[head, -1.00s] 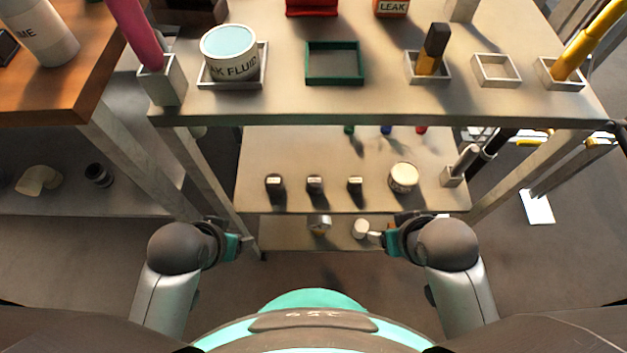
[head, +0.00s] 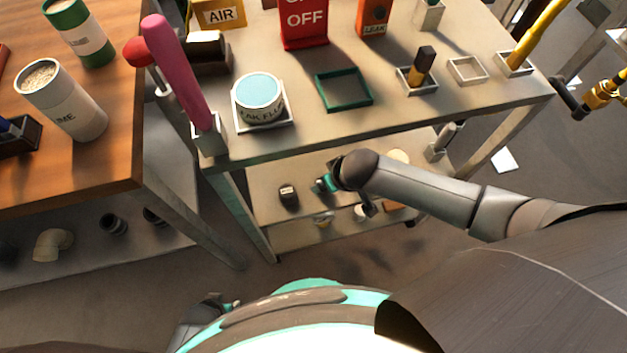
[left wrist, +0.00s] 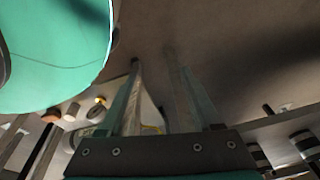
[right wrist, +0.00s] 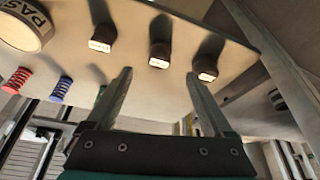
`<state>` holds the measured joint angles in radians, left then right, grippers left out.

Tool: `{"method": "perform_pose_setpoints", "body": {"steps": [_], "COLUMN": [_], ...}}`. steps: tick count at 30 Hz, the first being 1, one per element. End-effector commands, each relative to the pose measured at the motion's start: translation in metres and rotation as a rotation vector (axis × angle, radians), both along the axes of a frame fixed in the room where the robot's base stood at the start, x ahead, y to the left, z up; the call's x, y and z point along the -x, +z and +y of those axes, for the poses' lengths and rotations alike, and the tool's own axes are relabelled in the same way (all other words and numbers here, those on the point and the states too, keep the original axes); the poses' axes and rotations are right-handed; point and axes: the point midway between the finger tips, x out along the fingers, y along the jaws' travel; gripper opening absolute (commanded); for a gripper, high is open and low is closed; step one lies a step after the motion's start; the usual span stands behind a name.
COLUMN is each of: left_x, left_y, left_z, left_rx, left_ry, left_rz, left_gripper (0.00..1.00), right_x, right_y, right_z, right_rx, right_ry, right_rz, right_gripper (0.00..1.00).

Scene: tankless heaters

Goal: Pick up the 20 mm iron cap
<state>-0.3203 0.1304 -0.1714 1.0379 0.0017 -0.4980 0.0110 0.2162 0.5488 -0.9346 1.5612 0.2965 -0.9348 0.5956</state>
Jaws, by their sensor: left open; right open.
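Three small dark caps with white labels stand on the middle shelf (head: 262,178). In the right wrist view they are a left cap (right wrist: 103,38), a middle cap (right wrist: 160,52) and a right cap (right wrist: 207,65). Their labels are too small to read, so I cannot tell which is the 20 mm iron cap. In the head view one cap (head: 288,195) shows; my right arm hides the others. My right gripper (right wrist: 158,73) is open and empty, pointing at the caps but apart from them. My left gripper (left wrist: 153,62) is open and empty, low beside my base.
A tub (right wrist: 25,25) and red and blue coils (right wrist: 62,90) share the shelf. The top shelf (head: 310,120) overhangs, with a leak fluid tub (head: 258,100) and trays. The wooden table (head: 120,130) stands left. Clear floor lies in front.

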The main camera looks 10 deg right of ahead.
Motion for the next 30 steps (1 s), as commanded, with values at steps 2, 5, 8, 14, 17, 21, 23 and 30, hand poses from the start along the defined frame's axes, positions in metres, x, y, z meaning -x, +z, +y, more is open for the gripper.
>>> {"method": "perform_pose_setpoints", "body": {"steps": [2,5,8,14,17,21,23,30], "left_x": [0.001,-0.003,-0.009,-0.017,-0.019,-0.022,-0.024,-0.036], "left_y": [0.000,0.000,0.004,0.012,0.014,0.017,0.019,0.035], "left_z": [0.000,-0.003,-0.008,-0.014,-0.016,-0.018,-0.020,-0.030], "left_rx": [0.000,0.003,0.008,0.014,0.015,0.016,0.020,0.030], "left_ry": [0.000,0.000,0.000,0.001,0.002,0.002,0.002,0.004], "left_rz": [-0.001,-0.001,-0.003,0.000,0.000,-0.001,-0.002,-0.005], "left_gripper": [0.65,0.65,0.65,0.65,0.65,0.65,0.65,0.65], "right_x": [-0.002,-0.004,-0.005,-0.009,-0.010,-0.011,-0.011,-0.015], "right_y": [-0.001,-0.007,-0.013,-0.021,-0.022,-0.024,-0.027,-0.040], "right_z": [-0.004,-0.004,-0.002,-0.001,-0.001,0.000,0.000,0.003], "right_rx": [0.004,0.006,0.005,0.005,0.005,0.005,0.005,0.004], "right_ry": [-0.005,-0.006,-0.005,-0.004,-0.004,-0.004,-0.004,-0.003], "right_rz": [0.000,0.001,0.002,0.000,0.000,0.000,0.001,0.000], "right_gripper": [0.86,0.86,0.86,0.86,0.86,0.86,0.86,0.86]}}
